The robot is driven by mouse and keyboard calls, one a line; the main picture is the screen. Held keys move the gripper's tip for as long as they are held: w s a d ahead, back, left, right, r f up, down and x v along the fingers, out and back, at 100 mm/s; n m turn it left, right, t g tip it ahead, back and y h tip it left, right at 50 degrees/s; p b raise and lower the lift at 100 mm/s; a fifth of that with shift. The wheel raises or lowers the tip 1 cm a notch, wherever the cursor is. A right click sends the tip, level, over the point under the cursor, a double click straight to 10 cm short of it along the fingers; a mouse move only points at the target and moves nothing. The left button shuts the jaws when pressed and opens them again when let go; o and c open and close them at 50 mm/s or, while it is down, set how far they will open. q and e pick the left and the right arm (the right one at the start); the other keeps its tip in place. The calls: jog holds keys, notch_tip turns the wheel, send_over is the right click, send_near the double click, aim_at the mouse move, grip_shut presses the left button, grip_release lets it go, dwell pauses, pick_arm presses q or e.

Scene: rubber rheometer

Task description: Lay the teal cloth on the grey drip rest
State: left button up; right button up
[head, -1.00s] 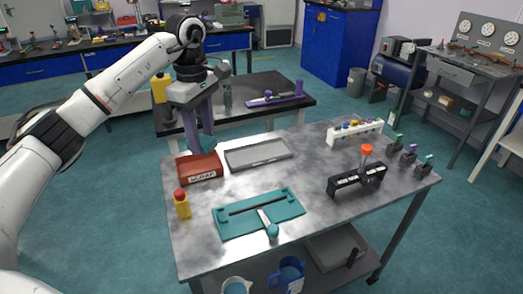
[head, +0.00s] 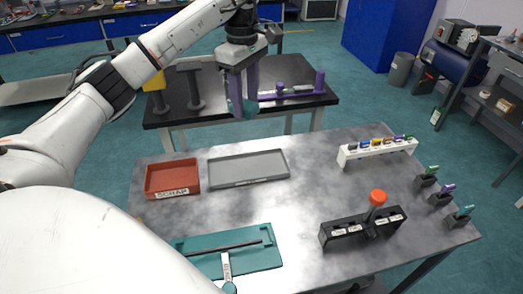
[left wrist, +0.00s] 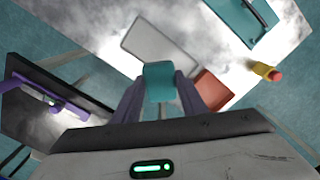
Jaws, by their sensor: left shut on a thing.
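My left gripper (head: 242,105) is shut on the teal cloth (head: 237,103), which hangs small and bunched between its purple fingers. In the left wrist view the teal cloth (left wrist: 159,82) shows between the fingertips. The gripper is raised above the far side of the metal table. The grey drip rest (head: 248,168), a shallow tray, lies empty on the table, below and nearer than the gripper. It also shows in the left wrist view (left wrist: 160,42). My right gripper is not in view.
A red scrap tray (head: 172,178) lies left of the drip rest. A teal board (head: 230,252) is at the front, with a black rack (head: 362,228) to its right and a white rack (head: 378,149) behind. A dark side table (head: 190,112) stands beyond.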

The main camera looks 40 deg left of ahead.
aim_at(245, 117)
pick_arm(q)
jog(key=shift+w+f+b, duration=0.2)
jog(key=shift+f+b, duration=0.15)
jog(key=shift+f, duration=0.2)
jog(key=shift+w+f+b, duration=0.2)
jog(key=shift+f+b, duration=0.1)
jog(key=shift+f, duration=0.25)
jog(key=f+b, duration=0.1)
jog(key=s+f+b, duration=0.1)
jog(key=b, duration=0.1)
jog(key=shift+s+f, duration=0.2)
jog(key=shift+f, duration=0.1)
notch_tip(245, 117, down, 11)
jog(key=b, duration=0.5)
jog(key=shift+w+r+b, duration=0.1)
jog(key=shift+w+b, duration=0.05)
jog(key=shift+b, duration=0.15)
notch_tip(245, 117, down, 4)
jog(key=shift+f, duration=0.2)
jog(key=shift+f, duration=0.15)
